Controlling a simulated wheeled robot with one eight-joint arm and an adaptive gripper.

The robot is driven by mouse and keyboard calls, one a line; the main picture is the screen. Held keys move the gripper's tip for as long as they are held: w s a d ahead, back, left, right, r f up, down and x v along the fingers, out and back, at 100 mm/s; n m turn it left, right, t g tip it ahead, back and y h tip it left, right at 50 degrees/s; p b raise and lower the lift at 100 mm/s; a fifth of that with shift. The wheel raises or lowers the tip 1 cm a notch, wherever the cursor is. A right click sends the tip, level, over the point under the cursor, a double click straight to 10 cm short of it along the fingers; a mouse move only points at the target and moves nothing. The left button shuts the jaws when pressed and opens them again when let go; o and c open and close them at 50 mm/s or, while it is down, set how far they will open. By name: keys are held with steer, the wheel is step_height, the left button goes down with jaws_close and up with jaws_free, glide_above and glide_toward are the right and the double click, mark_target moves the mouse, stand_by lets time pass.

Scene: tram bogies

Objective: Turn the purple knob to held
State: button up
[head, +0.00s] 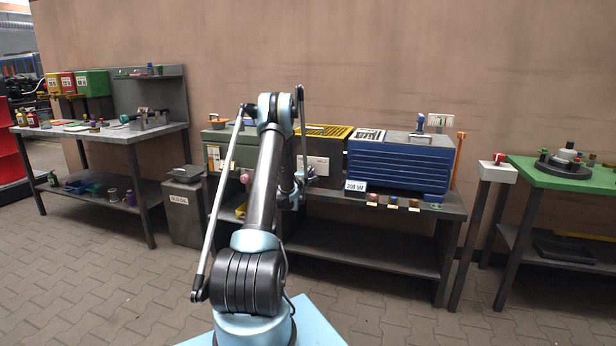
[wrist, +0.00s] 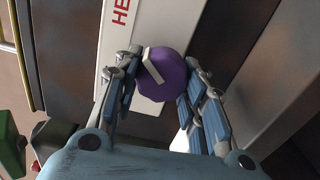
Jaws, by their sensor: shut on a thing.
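The purple knob (wrist: 165,80) shows in the wrist view, on a white panel (wrist: 145,35). It has a white pointer bar that runs at a slant toward the upper left. My gripper (wrist: 166,82) is shut on the knob, with one blue-grey finger on each side of it. Part of a red label, the letters "HE", shows on the panel above the knob. The rest of the label is cut off by the frame. In the head view my gripper (head: 307,173) is small, in front of the white panel (head: 318,166) on the bench; the knob cannot be made out clearly there.
A blue ribbed box (head: 398,165) stands right of the panel, with several small coloured knobs in front of it on the bench edge. A yellow tray (head: 330,131) lies behind the panel. A grey-green box (head: 222,150) stands to the left. The paved floor in front is clear.

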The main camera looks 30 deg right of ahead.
steer(key=o, duration=1.1)
steer(key=v, duration=1.2)
steer(key=shift+w+f, duration=0.1)
